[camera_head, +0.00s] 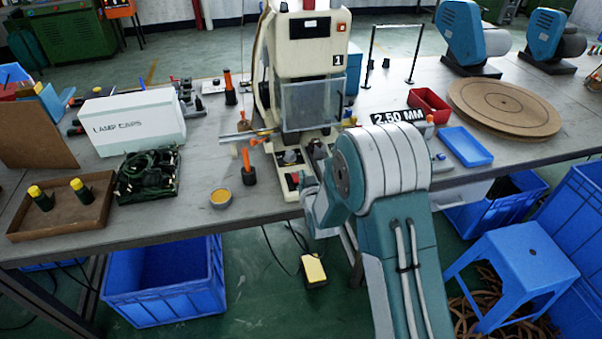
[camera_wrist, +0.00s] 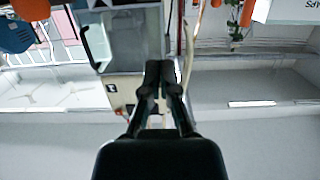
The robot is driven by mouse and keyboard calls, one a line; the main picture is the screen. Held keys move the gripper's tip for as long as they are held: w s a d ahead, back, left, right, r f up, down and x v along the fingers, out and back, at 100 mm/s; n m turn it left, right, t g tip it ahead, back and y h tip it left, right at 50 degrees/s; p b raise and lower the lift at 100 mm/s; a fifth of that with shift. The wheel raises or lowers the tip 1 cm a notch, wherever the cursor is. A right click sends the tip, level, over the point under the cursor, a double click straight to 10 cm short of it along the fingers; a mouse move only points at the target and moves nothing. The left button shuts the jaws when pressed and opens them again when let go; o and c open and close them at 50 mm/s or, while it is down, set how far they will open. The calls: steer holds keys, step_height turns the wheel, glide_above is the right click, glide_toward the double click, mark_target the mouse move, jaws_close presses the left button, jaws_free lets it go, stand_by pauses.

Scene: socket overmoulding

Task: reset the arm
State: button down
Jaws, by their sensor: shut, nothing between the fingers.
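My arm stands in the right middle of the head view, folded in front of the workbench (camera_head: 115,229). My gripper is not clearly visible in the head view. In the wrist view my gripper (camera_wrist: 160,72) shows with its two dark fingers close together, shut and empty. The wrist view looks upside down. Past the fingertips it shows part of the cream machine (camera_wrist: 122,92) with its clear guard. The same cream machine (camera_head: 308,42), labelled 1, stands behind my arm in the head view.
The bench holds a white LAMP CAPS box (camera_head: 140,121), a brown tray (camera_head: 95,205), a red tray (camera_head: 430,103), a blue tray (camera_head: 466,146) and a round wooden disc (camera_head: 508,105). A blue stool (camera_head: 518,262) and blue crates (camera_head: 165,285) stand on the floor.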

stand_by(0.4)
steer(key=s+d+r+m+g+h, duration=0.1)
steer(key=s+d+r+g, duration=0.1)
steer(key=s+d+r, duration=0.45)
steer(key=s+d+r+g+h, duration=0.2)
steer(key=s+d+r, duration=0.1)
steer(key=r, duration=0.6)
steer(key=s+d+r+g, duration=0.1)
steer(key=s+d+g, duration=0.1)
steer(key=s, duration=0.7)
steer(key=s+d+r+m+g+h, duration=0.1)
steer(key=s+d+r+g, duration=0.1)
steer(key=s, duration=0.7)
steer(key=s+d+r+m+g, duration=0.1)
steer(key=s+d+g, duration=0.1)
steer(key=s, duration=0.7)
steer(key=shift+s+d+r, duration=0.4)
steer(key=shift+d, duration=0.5)
